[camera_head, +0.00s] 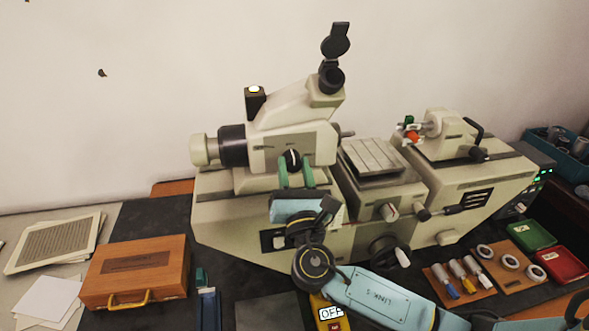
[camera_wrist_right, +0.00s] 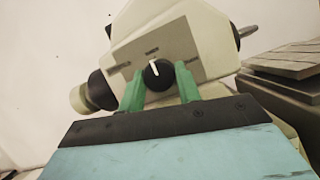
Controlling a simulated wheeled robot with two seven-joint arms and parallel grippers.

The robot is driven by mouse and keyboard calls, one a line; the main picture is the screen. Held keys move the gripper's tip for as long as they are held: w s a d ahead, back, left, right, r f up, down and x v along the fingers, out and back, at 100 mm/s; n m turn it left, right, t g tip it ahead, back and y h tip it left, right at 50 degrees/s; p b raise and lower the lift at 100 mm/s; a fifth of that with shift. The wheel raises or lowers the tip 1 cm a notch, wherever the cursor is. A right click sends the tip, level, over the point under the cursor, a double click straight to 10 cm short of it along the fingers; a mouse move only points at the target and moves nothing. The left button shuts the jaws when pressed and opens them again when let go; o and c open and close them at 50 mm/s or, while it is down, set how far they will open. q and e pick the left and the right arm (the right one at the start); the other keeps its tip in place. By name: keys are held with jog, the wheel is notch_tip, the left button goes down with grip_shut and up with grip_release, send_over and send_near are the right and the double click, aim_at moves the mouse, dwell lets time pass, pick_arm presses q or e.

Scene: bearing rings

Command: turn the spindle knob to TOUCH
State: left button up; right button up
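The spindle knob (camera_head: 293,158) is a round black knob on the front face of the cream machine's upper head (camera_head: 264,150). In the right wrist view the knob (camera_wrist_right: 158,75) shows a white pointer line pointing up and slightly left. Small labels sit around it, too small to read. My right gripper (camera_head: 295,167) reaches up from below, with its two green fingers on either side of the knob. In the wrist view the fingertips (camera_wrist_right: 160,72) lie close to both knob edges; whether they touch it I cannot tell. My left gripper is not in view.
A tilted eyepiece (camera_head: 331,77) rises above the head. A ribbed table (camera_head: 375,157) is to the right. A wooden case (camera_head: 137,272) and papers (camera_head: 55,243) lie left. A yellow unit reading OFF (camera_head: 332,314) is in front. Rings (camera_head: 510,262) and red and green trays (camera_head: 562,265) lie right.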

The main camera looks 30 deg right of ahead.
jog(key=shift+c, duration=0.7)
